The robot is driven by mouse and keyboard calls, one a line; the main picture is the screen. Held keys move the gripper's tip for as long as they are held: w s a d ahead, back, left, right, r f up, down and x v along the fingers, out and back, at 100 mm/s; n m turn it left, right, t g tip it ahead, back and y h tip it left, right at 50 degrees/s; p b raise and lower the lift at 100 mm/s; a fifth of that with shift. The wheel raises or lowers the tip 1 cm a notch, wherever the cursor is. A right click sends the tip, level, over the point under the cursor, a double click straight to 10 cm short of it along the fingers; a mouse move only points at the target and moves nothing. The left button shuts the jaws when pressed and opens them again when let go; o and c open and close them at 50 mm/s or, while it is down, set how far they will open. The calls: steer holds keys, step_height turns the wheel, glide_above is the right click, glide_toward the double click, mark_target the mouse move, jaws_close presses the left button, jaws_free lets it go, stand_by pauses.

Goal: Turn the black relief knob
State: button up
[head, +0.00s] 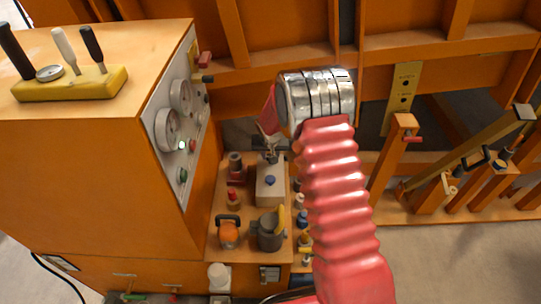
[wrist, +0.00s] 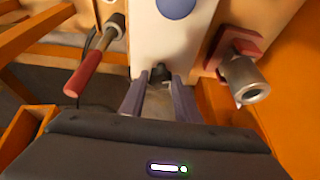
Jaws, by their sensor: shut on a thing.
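The black relief knob (wrist: 160,72) is a small dark knob at the near edge of a pale block (wrist: 150,35) in the wrist view. My gripper (wrist: 159,80) has its two grey-purple fingers on either side of the knob and is shut on it. The fingertips hide part of the knob. In the head view my gripper (head: 268,152) points down at the far end of the pale block (head: 270,193), which has a blue button (head: 270,180) on top. The knob cannot be made out there.
A red-handled lever (wrist: 85,75) stands left of the fingers, and a metal cylinder on a red base (wrist: 243,80) stands close on the right. In the head view an orange cabinet with gauges (head: 170,130) rises at left. An orange-capped part (head: 228,233) and a grey pot (head: 270,232) stand nearer.

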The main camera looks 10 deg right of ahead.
steer(key=o, duration=1)
steer(key=shift+r, duration=0.15)
steer(key=v, duration=1.3)
steer(key=shift+s+a+r, duration=0.1)
steer(key=shift+s+r, duration=0.05)
steer(key=shift+r, duration=0.05)
